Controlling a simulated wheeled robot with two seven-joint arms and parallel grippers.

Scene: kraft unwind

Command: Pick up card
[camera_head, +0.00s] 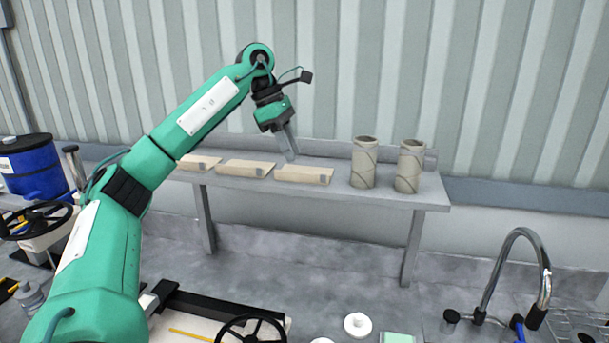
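Several flat tan pieces lie in a row on a grey bench (335,197) against the wall: a left one (190,163), a middle one (240,168) and a right one (300,175). Each has a small grey patch near its right end. I cannot tell which of them, if any, is the card. My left gripper (291,155) points down just above and behind the right tan piece. Its fingers overlap from this angle, so their opening and any contact are unclear. My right gripper is out of view.
Two upright beige rolls (363,163) (409,167) stand at the bench's right end. A blue drum (33,168) is at the far left. A curved metal tap (512,262), a black handwheel (250,328) and a white round item (357,325) are in the foreground.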

